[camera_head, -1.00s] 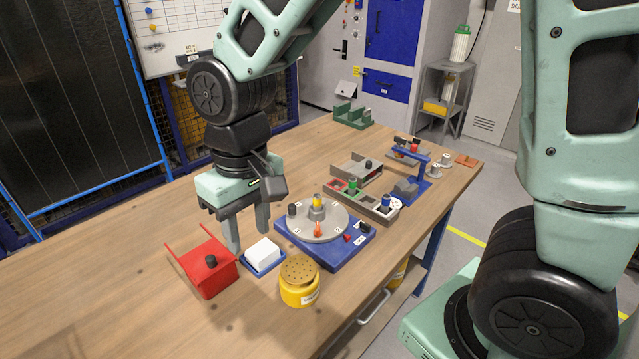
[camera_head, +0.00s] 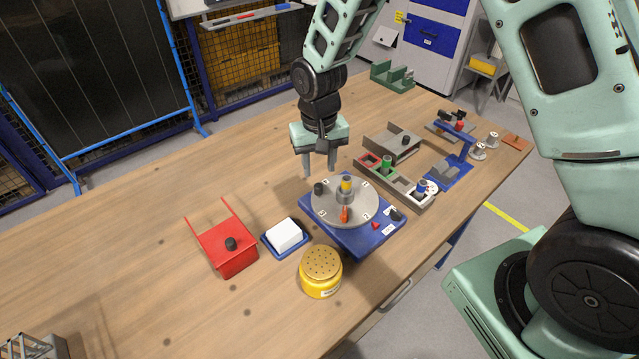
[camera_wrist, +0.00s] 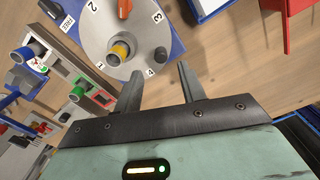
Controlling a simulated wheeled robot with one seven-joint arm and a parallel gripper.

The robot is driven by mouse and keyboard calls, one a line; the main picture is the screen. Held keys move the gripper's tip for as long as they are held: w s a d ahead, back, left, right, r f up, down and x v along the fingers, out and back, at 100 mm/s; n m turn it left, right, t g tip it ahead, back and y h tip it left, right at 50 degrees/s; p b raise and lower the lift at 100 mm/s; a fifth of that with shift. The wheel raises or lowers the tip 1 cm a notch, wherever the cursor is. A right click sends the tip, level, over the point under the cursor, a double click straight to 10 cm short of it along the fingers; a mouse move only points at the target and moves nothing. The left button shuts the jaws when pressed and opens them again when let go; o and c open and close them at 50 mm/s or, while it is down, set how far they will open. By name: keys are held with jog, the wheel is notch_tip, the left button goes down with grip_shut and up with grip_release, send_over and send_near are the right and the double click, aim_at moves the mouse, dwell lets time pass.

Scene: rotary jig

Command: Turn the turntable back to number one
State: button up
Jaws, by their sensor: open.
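The turntable is a round grey disc (camera_head: 362,208) on a blue base (camera_head: 350,243). It bears printed numbers, a black knob (camera_head: 319,188) at its left edge, an orange piece (camera_head: 345,214) at the front, and a grey centre holder with a yellow cylinder (camera_head: 346,184). In the wrist view the disc (camera_wrist: 97,35) shows 1 to 4; its black knob (camera_wrist: 160,53) is near 4, the orange piece (camera_wrist: 125,8) between 2 and 3. My gripper (camera_head: 320,170) is open and empty, above and behind the disc's far left edge. In the wrist view its fingertips (camera_wrist: 158,78) are below the knob, apart from it.
The blue base has a red triangle (camera_head: 376,225) and a black lever (camera_head: 395,214) at its right. A yellow jar (camera_head: 321,275), a white block (camera_head: 285,233) and a red holder (camera_head: 228,255) stand front left. A grey tray (camera_head: 405,185) stands right.

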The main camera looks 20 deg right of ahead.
aim_at(319, 186)
notch_tip(319, 186, down, 8)
jog(key=shift+p, duration=0.7)
grip_shut()
